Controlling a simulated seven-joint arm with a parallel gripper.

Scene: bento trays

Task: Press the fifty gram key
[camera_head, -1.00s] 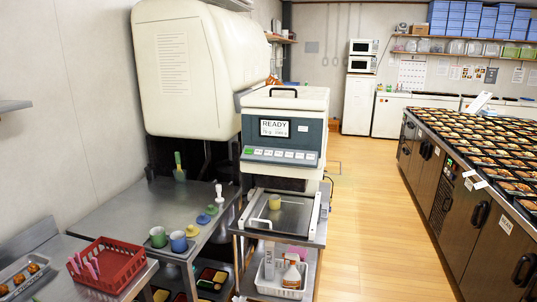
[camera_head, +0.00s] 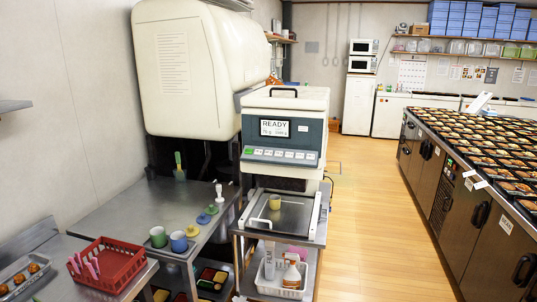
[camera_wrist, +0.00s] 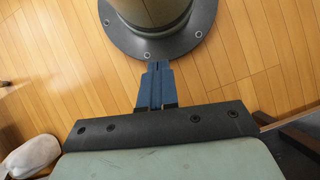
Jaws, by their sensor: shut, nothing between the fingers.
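The machine (camera_head: 283,118) stands left of centre in the head view, white on top with a dark grey front. Its display (camera_head: 275,128) reads READY, with smaller text below that is hard to read. A row of keys (camera_head: 281,155) runs along the panel under it, one green at the left end and several pale ones. The key labels are too small to read, so I cannot tell which is the fifty gram key. My gripper (camera_wrist: 158,66) shows only in the wrist view, with its blue fingers shut and empty above the wooden floor, away from the keys.
A yellow cup (camera_head: 275,202) stands on the plate below the machine's panel. A long counter of filled trays (camera_head: 408,128) is to the right. The floor between (camera_head: 375,225) is clear.

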